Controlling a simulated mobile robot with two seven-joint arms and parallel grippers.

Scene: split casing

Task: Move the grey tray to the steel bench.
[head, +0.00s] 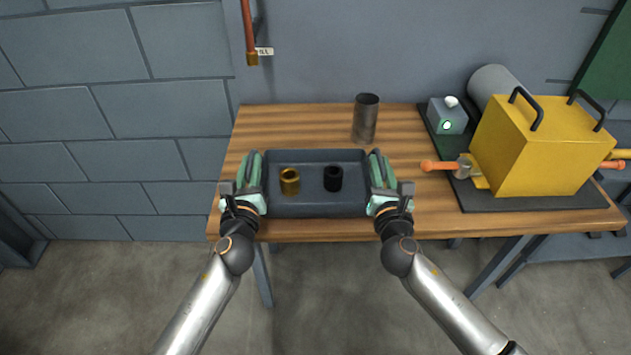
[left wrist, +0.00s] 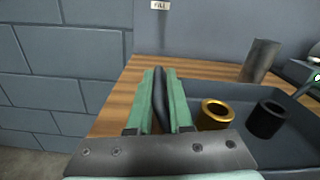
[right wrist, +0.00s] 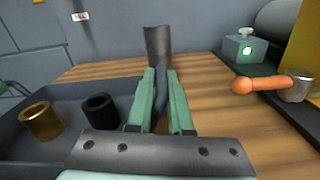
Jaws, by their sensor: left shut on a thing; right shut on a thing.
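The grey tray (head: 315,208) is at the left part of a wooden-topped table in the head view. It holds a brass bushing (head: 289,181) and a black bushing (head: 333,178), both upright. My left gripper (head: 252,170) is shut on the tray's left side; the left wrist view shows the dark handle (left wrist: 160,95) between its fingers. My right gripper (head: 379,170) is shut on the tray's right side, with a handle (right wrist: 161,95) between its fingers. I cannot tell whether the tray touches the tabletop. No bench that is clearly steel shows.
A steel cylinder (head: 366,118) stands behind the tray's right end. Bare wood (head: 420,215) lies right of the tray.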

